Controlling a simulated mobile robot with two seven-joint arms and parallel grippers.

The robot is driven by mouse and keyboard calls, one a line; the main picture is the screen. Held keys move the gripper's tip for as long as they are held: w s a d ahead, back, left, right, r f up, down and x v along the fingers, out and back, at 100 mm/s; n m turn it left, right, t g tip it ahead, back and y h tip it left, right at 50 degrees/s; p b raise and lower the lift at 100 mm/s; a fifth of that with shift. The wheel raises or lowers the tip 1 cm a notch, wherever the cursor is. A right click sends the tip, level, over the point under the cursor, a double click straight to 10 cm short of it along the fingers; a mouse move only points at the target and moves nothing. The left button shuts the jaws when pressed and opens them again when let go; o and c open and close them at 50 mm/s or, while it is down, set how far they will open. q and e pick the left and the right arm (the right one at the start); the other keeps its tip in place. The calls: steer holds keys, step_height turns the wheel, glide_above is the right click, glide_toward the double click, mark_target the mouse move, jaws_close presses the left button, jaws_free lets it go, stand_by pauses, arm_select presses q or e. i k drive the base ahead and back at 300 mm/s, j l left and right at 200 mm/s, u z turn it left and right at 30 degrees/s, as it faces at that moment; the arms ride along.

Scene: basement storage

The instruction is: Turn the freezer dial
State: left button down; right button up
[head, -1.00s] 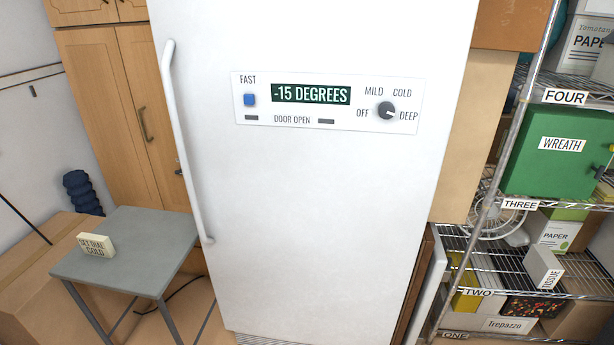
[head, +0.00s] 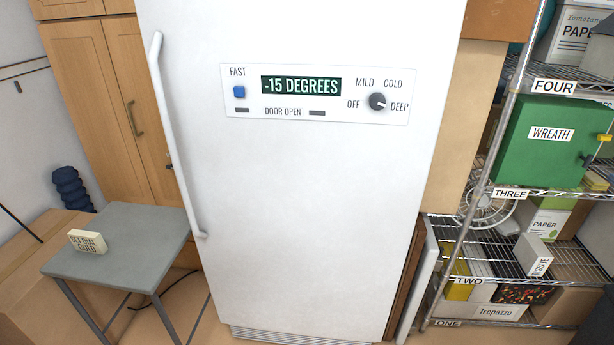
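The white freezer (head: 300,220) stands upright in the middle of the head view, its door shut, with a long handle (head: 172,135) on the left. Its control panel (head: 220,100) carries a green display reading -15 DEGREES (head: 301,86). The dark round freezer dial (head: 377,102) is at the panel's right, among the labels OFF, MILD, COLD and DEEP. Its light mark seems to point right, toward DEEP. A blue button (head: 239,92) sits under FAST. A small block (head: 87,241) reading SET DIAL COLD rests on a grey table. Neither gripper shows.
The grey table (head: 140,235) stands left of the freezer, in front of wooden cabinets (head: 95,90). A wire shelf rack (head: 485,190) at the right holds boxes and a green WREATH case (head: 550,155). Nothing stands directly before the freezer door in view.

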mark_target(377, 101)
steer(key=k+u, duration=0.25)
steer(key=u, duration=0.2)
steer(key=k+u, duration=0.3)
steer(key=u, duration=0.2)
steer(key=k+j+u, duration=0.1)
steer(key=k+u, duration=0.15)
steer(key=u, duration=0.2)
steer(key=z, duration=1.95)
steer(key=i+l, duration=0.4)
steer(key=i, duration=0.15)
steer(key=i+l, duration=0.45)
steer(key=i, duration=0.05)
